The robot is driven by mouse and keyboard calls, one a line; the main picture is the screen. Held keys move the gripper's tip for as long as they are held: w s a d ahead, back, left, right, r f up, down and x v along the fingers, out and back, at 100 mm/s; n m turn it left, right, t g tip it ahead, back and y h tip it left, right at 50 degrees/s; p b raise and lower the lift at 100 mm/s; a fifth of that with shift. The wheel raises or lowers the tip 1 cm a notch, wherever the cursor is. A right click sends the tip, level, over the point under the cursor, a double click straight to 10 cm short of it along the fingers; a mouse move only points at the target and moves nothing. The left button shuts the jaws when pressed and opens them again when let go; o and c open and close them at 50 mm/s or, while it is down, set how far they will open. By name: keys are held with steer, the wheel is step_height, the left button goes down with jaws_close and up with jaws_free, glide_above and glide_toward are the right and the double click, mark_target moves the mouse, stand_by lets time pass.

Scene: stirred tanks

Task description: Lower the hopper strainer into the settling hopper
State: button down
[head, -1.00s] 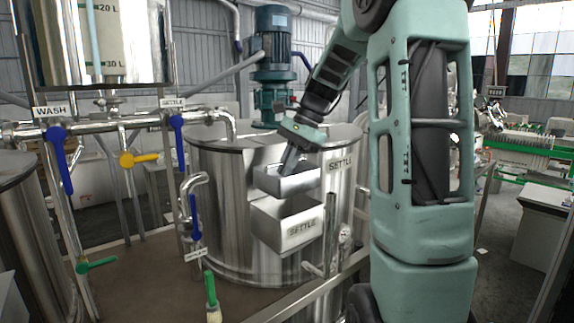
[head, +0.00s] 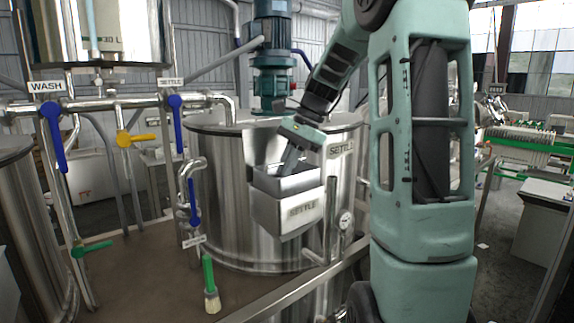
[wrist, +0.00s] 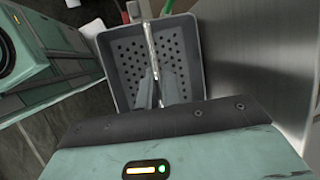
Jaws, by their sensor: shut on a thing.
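The hopper strainer (wrist: 183,45) is a grey square box with a perforated floor and a thin bar across it in the wrist view. My gripper (wrist: 158,95) is shut on that bar. In the head view my gripper (head: 290,172) reaches down into the strainer, whose rim (head: 294,184) shows at the hopper's mouth. The settling hopper (head: 285,216) is a steel box labelled SETTLE on the front of the SETTLE tank. The strainer appears mostly inside it, with its upper edge just above the hopper; how deep it sits is hidden.
The steel SETTLE tank (head: 225,195) stands directly behind the hopper. Pipes with blue valve handles (head: 194,200) and a yellow handle (head: 137,138) are on the left.

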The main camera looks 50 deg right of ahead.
steer(key=shift+f+b, duration=1.3)
steer(key=shift+f, duration=0.25)
steer(key=shift+f+b, duration=1.1)
steer(key=shift+f, duration=0.9)
steer(key=c, duration=1.5)
jaws_free()
steer(key=b+v, duration=0.2)
steer(key=v, duration=1.5)
steer(key=shift+d+r, duration=0.1)
steer(key=shift+r, duration=0.2)
